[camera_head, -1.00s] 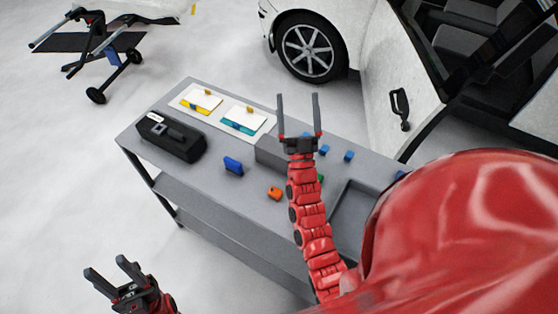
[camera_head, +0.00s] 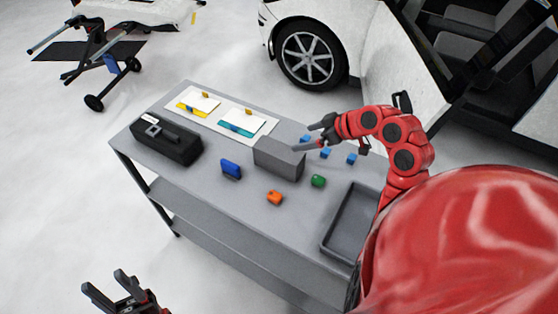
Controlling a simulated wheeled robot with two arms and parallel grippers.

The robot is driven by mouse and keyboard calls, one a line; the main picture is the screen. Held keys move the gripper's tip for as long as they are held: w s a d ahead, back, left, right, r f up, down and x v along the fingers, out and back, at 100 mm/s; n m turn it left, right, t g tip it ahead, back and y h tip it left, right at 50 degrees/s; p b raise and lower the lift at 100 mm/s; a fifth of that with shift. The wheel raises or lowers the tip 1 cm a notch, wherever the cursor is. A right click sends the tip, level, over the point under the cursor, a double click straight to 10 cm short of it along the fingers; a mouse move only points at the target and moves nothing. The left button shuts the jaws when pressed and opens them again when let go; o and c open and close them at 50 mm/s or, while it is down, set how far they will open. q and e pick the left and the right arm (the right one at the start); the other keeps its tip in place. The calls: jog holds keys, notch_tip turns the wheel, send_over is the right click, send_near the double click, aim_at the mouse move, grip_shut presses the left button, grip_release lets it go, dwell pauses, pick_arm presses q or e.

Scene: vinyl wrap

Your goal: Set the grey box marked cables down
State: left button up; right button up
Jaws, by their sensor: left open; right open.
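A plain grey box (camera_head: 278,162) sits flat on the grey table, right of its middle. No cables marking can be read on it from here. My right gripper (camera_head: 303,138) is open at the box's far right corner, its fingers pointing left. The lower finger overlaps the box's top edge in the picture; I cannot tell whether it touches. My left gripper (camera_head: 104,281) is open and empty, low at the left, off the table's front side.
The table (camera_head: 215,195) also holds a black case (camera_head: 170,145), a blue item (camera_head: 231,170), an orange item (camera_head: 275,198), a green item (camera_head: 318,181), small blue blocks (camera_head: 352,159), a white mat (camera_head: 214,126) and a dark tray (camera_head: 350,222). A white car (camera_head: 390,70) stands behind.

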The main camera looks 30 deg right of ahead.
aim_at(279, 150)
jog(key=shift+n, duration=0.3)
jog(key=x, duration=0.3)
jog(key=b+x, duration=0.1)
jog(key=x, duration=0.2)
jog(key=s+f+b+x, duration=0.1)
jog(key=x, duration=0.2)
jog(key=shift+a+f, duration=0.15)
jog(key=shift+a, duration=0.1)
jog(key=shift+p+x, duration=0.65)
jog(key=shift+x, duration=0.3)
jog(key=shift+w+a+f+p, duration=0.15)
jog(key=shift+w+f+p, duration=0.1)
jog(key=shift+p, duration=0.1)
jog(key=p+x, duration=0.2)
jog(key=x, duration=0.2)
jog(key=shift+f+p, duration=0.1)
jog(key=shift+p, duration=0.25)
jog(key=shift+w+f, duration=0.2)
jog(key=shift+f, duration=0.15)
jog(key=shift+c, duration=0.2)
grip_shut()
